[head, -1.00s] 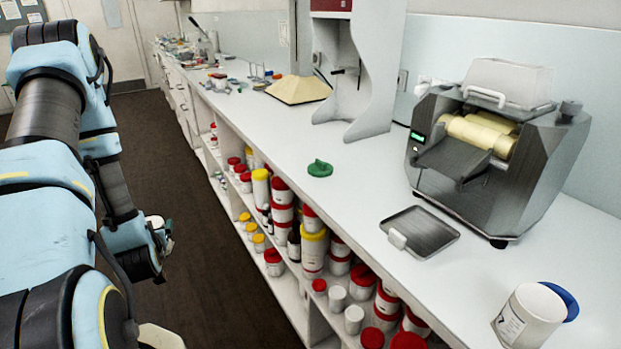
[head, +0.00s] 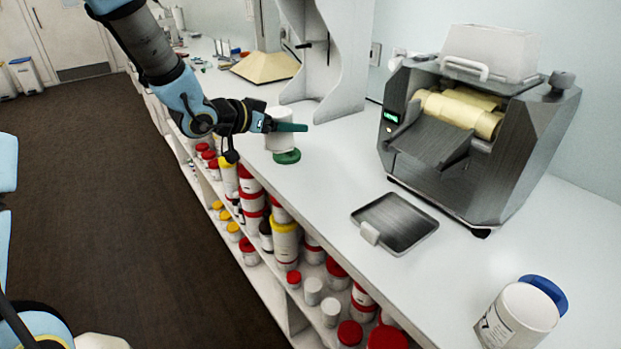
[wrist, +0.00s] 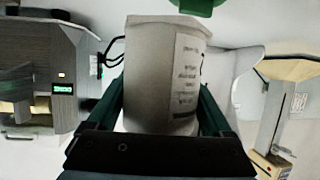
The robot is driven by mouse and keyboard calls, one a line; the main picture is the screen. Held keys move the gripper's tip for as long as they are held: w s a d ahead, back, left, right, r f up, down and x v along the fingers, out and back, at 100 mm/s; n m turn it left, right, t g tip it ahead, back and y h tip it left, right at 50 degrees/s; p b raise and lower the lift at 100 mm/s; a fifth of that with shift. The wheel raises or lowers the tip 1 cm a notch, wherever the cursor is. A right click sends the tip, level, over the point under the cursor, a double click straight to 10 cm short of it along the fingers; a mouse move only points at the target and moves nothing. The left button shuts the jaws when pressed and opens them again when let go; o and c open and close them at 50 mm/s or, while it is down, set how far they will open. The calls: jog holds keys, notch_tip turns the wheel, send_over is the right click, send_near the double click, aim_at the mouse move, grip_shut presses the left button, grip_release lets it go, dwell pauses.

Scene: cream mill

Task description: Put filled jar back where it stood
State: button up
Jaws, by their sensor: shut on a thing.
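The white jar (head: 279,143) is in my gripper (head: 288,127), upright over the counter. In the wrist view, which looks upside down, the pale jar (wrist: 160,75) with a printed label sits between the two dark green fingers (wrist: 160,120). A green lid (head: 287,157) lies on the counter just below the jar in the head view. Part of this green lid (wrist: 198,5) shows at the top edge of the wrist view, close to the jar's end. I cannot tell the gap between jar and counter. What is inside the jar is hidden.
A steel roller mill (head: 480,135) stands at right, with a metal tray (head: 400,222) before it. A white labelled jar (head: 515,320) with a blue lid (head: 545,290) stands at front right. A white hood stand (head: 345,70) is behind my gripper. Counter between lid and tray is clear.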

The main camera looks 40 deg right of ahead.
jog(key=s+d+r+m+g, duration=0.3)
jog(key=s+d, duration=0.1)
jog(key=s, duration=0.3)
notch_tip(320, 180, down, 10)
jog(key=shift+s+d+r+p, duration=0.1)
jog(key=shift+s+d+p, duration=0.05)
jog(key=shift+p, duration=0.45)
jog(key=shift+f, duration=0.2)
jog(key=o, duration=1.1)
jog(key=shift+r, duration=0.25)
jog(key=b+v, duration=0.2)
jog(key=v, duration=1)
